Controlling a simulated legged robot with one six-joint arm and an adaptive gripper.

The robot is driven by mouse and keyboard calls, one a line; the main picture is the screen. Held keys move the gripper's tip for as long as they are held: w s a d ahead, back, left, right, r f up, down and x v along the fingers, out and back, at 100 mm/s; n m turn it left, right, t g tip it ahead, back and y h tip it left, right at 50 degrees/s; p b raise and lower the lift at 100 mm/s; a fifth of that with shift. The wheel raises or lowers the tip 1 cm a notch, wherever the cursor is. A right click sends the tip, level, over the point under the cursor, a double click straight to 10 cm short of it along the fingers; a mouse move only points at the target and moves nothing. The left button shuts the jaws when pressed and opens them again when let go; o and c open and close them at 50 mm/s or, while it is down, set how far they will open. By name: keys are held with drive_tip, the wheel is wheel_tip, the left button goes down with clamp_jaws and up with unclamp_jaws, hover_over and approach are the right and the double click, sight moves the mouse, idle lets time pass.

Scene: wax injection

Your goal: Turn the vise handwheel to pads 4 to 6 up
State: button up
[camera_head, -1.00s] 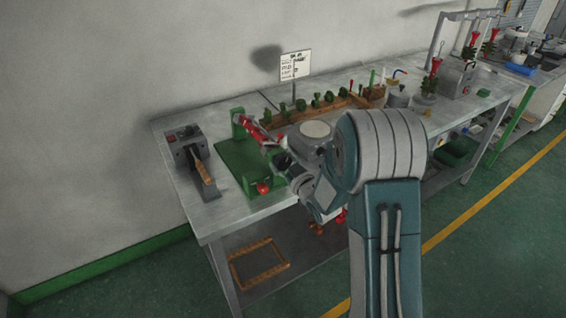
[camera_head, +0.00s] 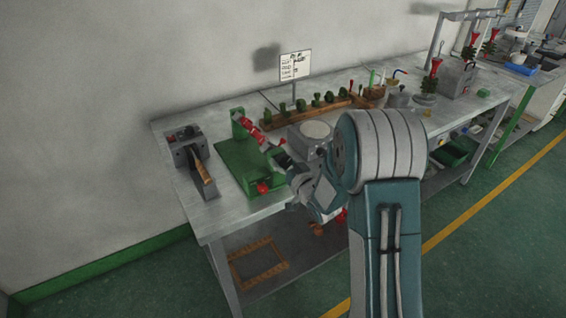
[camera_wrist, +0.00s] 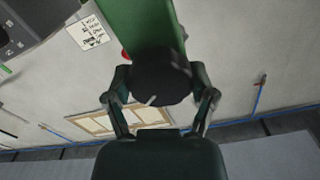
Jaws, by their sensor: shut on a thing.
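The green vise (camera_head: 238,168) stands near the left end of the bench, with red pads (camera_head: 250,130) along its tilted bar. In the wrist view its green body (camera_wrist: 145,22) rises behind a dark round handwheel (camera_wrist: 165,72). A short pale mark shows on the handwheel's face. My gripper (camera_wrist: 160,84) is shut on the handwheel, one finger on each side of it. In the head view my gripper (camera_head: 276,152) is at the vise's right side, and my wrist hides the handwheel there. The pad numbers are too small to read.
A grey machine with a wooden handle (camera_head: 205,180) stands left of the vise. A wooden rack (camera_head: 275,121) with several green pieces lies behind my wrist. A sign (camera_head: 294,65) stands at the back. A red knob (camera_head: 262,187) sits at the vise's front corner.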

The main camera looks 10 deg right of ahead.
drive_tip(key=shift+f+m, duration=0.1)
drive_tip(key=shift+m, duration=3.2)
drive_tip(key=shift+f+m, duration=0.1)
drive_tip(key=shift+m, duration=3.1)
drive_tip(key=shift+f+m, duration=0.1)
drive_tip(key=shift+m, duration=3.2)
drive_tip(key=shift+s+f+m, duration=0.1)
drive_tip(key=shift+m, duration=3.1)
drive_tip(key=o, duration=1)
drive_tip(key=shift+f, duration=0.1)
drive_tip(key=shift+o, duration=0.2)
drive_tip(key=shift+r, duration=0.25)
